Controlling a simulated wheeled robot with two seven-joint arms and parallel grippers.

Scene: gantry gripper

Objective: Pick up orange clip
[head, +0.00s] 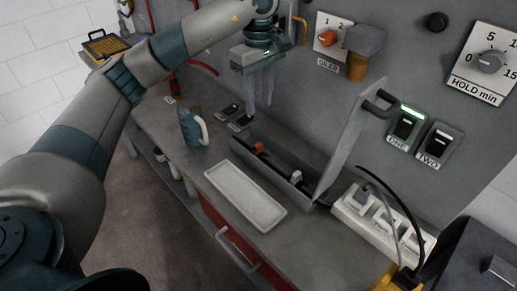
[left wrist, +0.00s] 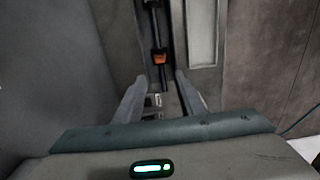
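The orange clip (head: 258,148) is a small piece inside the open dark grey box (head: 275,170), near the box's far left end. It also shows in the left wrist view (left wrist: 160,57), ahead of and between the fingers. My left gripper (head: 260,106) is above and behind the box's left end in the head view, fingers pointing down, apart from the clip. In the left wrist view its two fingers (left wrist: 160,88) are spread with nothing between them. My right gripper is in neither view.
The box's raised lid (head: 352,140) stands at its right. A small white piece (head: 296,176) is in the box. A white tray (head: 245,193) lies in front. A mug (head: 192,127) stands left. A white power strip (head: 370,212) with cables is right. The wall panel carries knobs and switches.

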